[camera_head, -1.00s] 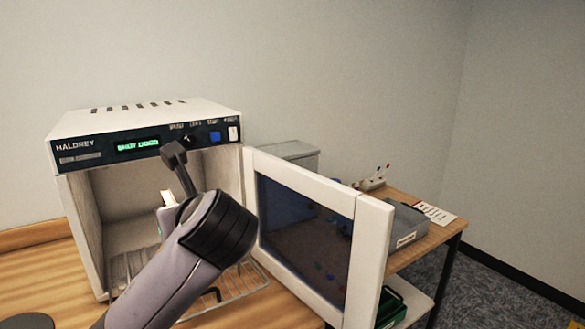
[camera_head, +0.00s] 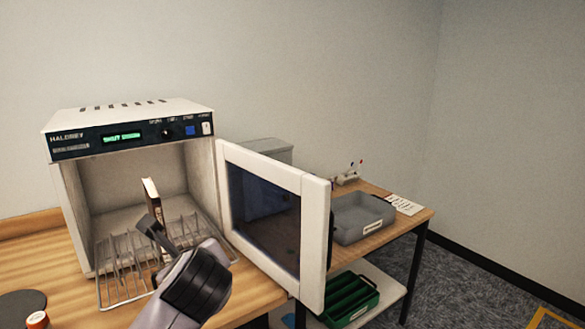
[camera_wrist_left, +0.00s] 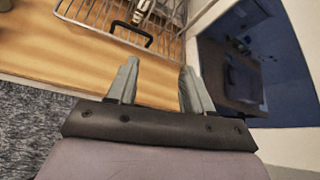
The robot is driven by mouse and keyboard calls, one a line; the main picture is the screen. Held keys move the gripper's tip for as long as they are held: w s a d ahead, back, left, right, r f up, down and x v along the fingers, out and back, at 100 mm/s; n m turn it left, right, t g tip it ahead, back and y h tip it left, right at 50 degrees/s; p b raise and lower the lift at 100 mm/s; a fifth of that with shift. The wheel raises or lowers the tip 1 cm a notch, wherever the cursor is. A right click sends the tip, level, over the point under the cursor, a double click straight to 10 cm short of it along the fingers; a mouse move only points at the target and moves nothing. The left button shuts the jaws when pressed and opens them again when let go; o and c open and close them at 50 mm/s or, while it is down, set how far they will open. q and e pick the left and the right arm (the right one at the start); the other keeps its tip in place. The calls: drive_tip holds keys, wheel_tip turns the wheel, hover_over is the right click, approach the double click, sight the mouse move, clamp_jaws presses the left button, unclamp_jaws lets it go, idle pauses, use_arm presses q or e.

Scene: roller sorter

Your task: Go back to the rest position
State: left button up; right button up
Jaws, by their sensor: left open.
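My left gripper (camera_head: 150,232) is in front of the open white cabinet (camera_head: 130,112), low over the front of the wire rack (camera_head: 125,262). In the left wrist view its two fingers (camera_wrist_left: 153,92) are apart with nothing between them. A book-like item (camera_head: 152,195) stands in the rack inside the cabinet, partly hidden by my gripper. The cabinet door (camera_head: 265,215) is swung open to the right. My right gripper is not in view.
A wooden side table holds a grey tray (camera_head: 362,218) and a printed card (camera_head: 404,205). A green crate (camera_head: 350,300) is on its lower shelf. A dark disc (camera_head: 20,306) and an orange-and-white round item (camera_head: 37,319) are at the left counter edge.

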use_arm(q)
drive_tip(key=s+d+f+n+g+h, duration=0.1)
drive_tip(key=s+f+n+h, duration=0.3)
drive_tip(key=f, duration=0.7)
drive_tip(key=s+d+f+n+h, duration=0.1)
drive_tip(key=s+f+n+h, duration=0.15)
drive_tip(key=f+n, duration=0.55)
drive_tip(key=s+a+f+n, duration=0.2)
drive_tip(key=s+f+n, duration=0.4)
drive_tip(key=s, duration=0.3)
drive_tip(key=s+a+f+n, duration=0.3)
drive_tip(key=s+f+n, duration=0.3)
drive_tip(key=s, duration=0.3)
drive_tip(key=shift+f+h, duration=0.35)
drive_tip(key=shift+f, duration=0.25)
drive_tip(key=shift+s, duration=0.1)
